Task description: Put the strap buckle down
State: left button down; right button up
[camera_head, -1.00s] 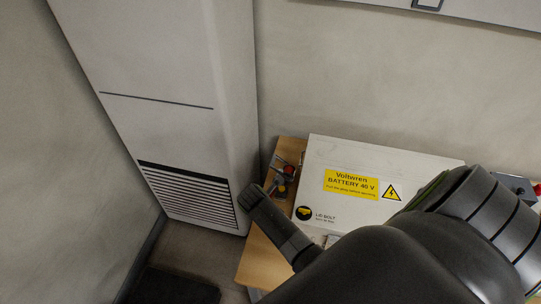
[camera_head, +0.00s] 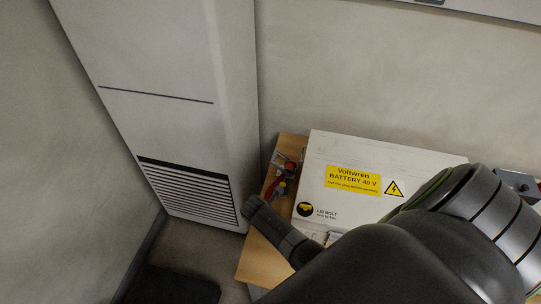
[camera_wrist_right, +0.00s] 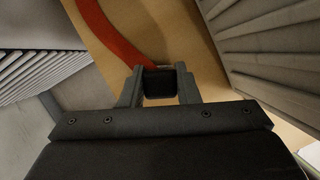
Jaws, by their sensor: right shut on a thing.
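In the right wrist view, my right gripper (camera_wrist_right: 159,88) is shut on a small black strap buckle (camera_wrist_right: 160,82). A red strap (camera_wrist_right: 118,38) runs from the buckle up to the left over the wooden table top (camera_wrist_right: 180,22). In the head view, a bit of red strap (camera_head: 277,186) shows on the table beside the white battery case (camera_head: 345,155). My dark right arm crosses the lower right there, and its gripper fingers and the buckle cannot be made out. My left gripper is not in view.
A tall grey cabinet with a louvred vent (camera_head: 190,192) stands left of the table. The battery case takes up much of the table, with a narrow bare wooden strip (camera_head: 258,262) on its left. A small grey box (camera_head: 516,182) sits at the far right.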

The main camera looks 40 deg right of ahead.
jog(key=shift+f, duration=0.15)
jog(key=o, duration=1)
jog(key=shift+a+r, duration=0.1)
jog(key=shift+r, duration=0.3)
jog(key=p+v, duration=0.2)
jog(key=v, duration=0.9)
jog(key=shift+r, duration=0.2)
jog(key=shift+s+a, duration=0.15)
jog(key=shift+a, duration=0.05)
